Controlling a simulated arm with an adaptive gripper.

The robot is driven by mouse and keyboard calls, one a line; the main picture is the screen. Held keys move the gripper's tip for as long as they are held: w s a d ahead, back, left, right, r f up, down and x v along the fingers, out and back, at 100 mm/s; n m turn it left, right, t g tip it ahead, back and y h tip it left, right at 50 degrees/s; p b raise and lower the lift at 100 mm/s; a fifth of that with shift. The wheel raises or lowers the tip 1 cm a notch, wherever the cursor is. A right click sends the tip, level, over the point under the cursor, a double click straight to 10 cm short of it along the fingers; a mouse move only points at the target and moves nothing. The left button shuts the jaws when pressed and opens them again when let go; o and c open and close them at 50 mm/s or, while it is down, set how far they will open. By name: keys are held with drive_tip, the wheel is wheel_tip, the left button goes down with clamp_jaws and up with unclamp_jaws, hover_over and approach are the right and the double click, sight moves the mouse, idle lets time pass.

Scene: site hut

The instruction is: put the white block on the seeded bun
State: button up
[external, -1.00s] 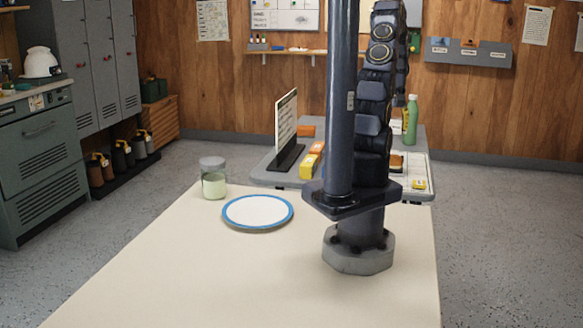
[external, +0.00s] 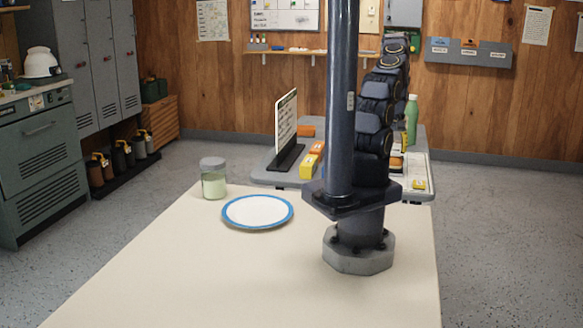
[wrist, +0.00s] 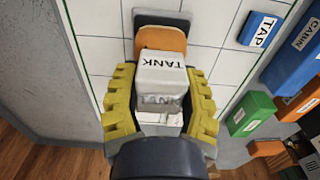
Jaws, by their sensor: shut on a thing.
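The white block (wrist: 162,72), lettered TANK, sits between the yellow-padded fingers of my gripper (wrist: 160,104) in the wrist view. My gripper is shut on it. Just beyond the block is a rounded orange-brown thing (wrist: 160,38) that looks like the bun, partly hidden by the block; I cannot make out seeds. Whether the block touches it is unclear. In the external view my gripper and the block are hidden behind my arm, and a small brown thing (external: 397,162) shows beside it on the far table.
In the wrist view, a blue TAP block (wrist: 258,30), a blue CABIN block (wrist: 296,48) and a green block (wrist: 250,114) lie to the right. In the external view, a blue-rimmed plate (external: 257,211), a jar (external: 213,178), a sign (external: 286,125) and a green bottle (external: 411,121) stand around.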

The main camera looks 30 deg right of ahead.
sight(395, 142)
drive_tip(key=o, duration=1)
drive_tip(key=shift+f, duration=0.1)
drive_tip(key=shift+o, duration=0.2)
wheel_tip(395, 142, up, 12)
drive_tip(key=shift+r, duration=0.2)
